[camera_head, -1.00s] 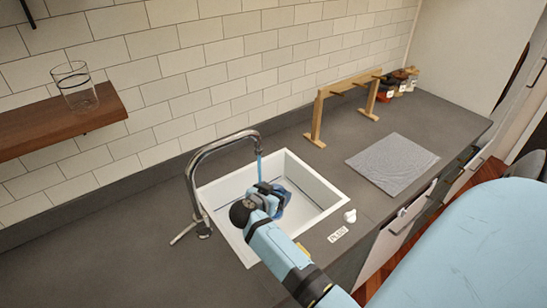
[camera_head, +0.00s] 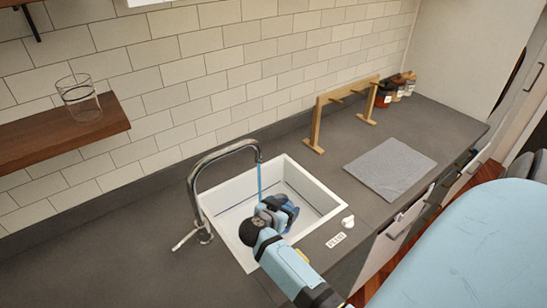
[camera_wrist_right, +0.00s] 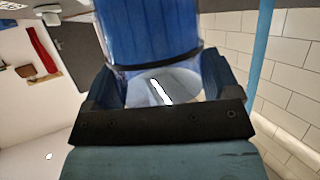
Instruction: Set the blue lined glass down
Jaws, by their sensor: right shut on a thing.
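My right gripper (camera_head: 278,208) is over the white sink (camera_head: 325,208), close to the water stream. It is shut on the blue lined glass, which shows as a small dark blue shape in the head view. In the right wrist view the glass (camera_wrist_right: 148,32) is clear blue with a dark line around it, and sits between the fingers of my right gripper (camera_wrist_right: 160,82). Whether the glass touches the sink floor cannot be told. My left gripper is not in view.
A curved tap (camera_head: 205,165) stands left of the sink with a blue stream (camera_head: 260,180) falling from it. A clear glass (camera_head: 80,98) is on the wooden shelf (camera_head: 45,141). Right of the sink are a wooden rack (camera_head: 316,125), several jars (camera_head: 385,93) and a grey mat (camera_head: 390,165). Counter left is clear.

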